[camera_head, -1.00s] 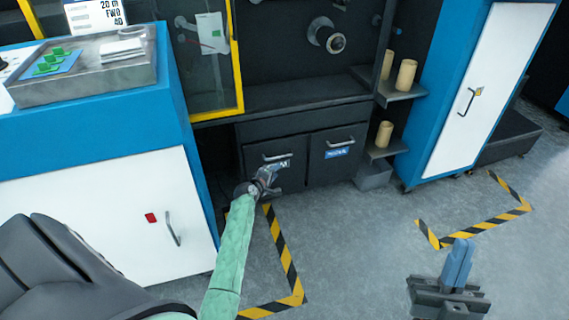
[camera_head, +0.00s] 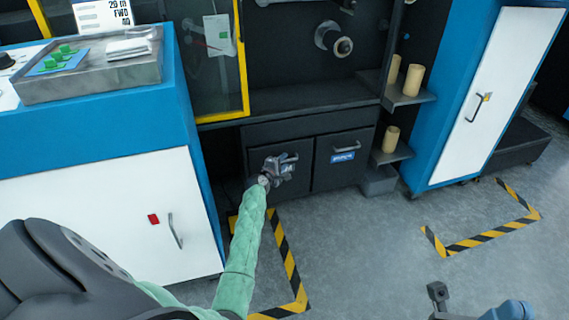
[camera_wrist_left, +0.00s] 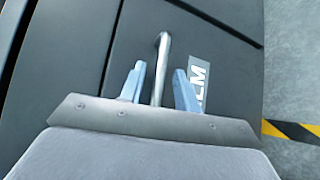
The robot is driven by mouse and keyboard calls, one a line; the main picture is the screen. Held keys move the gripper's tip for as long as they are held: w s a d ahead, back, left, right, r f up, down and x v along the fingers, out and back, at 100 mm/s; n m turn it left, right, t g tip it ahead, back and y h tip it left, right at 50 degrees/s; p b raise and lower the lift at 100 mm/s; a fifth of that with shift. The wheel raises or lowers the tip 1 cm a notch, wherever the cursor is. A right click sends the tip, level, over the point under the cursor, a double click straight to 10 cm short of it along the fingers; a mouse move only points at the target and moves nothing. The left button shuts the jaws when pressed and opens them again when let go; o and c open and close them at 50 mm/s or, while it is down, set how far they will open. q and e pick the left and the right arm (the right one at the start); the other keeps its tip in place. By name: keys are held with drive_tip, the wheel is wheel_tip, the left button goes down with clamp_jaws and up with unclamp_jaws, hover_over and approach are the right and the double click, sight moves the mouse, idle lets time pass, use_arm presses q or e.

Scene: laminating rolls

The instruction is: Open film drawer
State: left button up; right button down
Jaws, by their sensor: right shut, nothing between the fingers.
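The film drawer (camera_head: 258,145) is the left of two dark fronts low in the machine and looks closed, flush with its neighbour. My left gripper (camera_head: 289,160) is in front of it and hides its handle and most of its label in the head view. In the left wrist view, the metal bar handle (camera_wrist_left: 162,52) runs between the two blue fingers of my left gripper (camera_wrist_left: 158,83). The fingers are apart, with a gap on each side of the bar. The white label (camera_wrist_left: 198,78) ends in "LM". My right gripper (camera_head: 438,293) is partly in view at the bottom right, shut and empty.
The right-hand front (camera_head: 342,170) has its own bar handle and a blue label. Side shelves (camera_head: 408,98) hold cream rolls. A blue and white cabinet (camera_head: 150,190) stands close on the left. Grey floor (camera_head: 370,260) with striped tape is clear in front.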

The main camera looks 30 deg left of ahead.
use_arm(q)
drive_tip(key=shift+w+f, duration=0.1)
drive_tip(key=shift+w, duration=0.45)
clamp_jaws()
drive_tip(key=shift+s, duration=0.1)
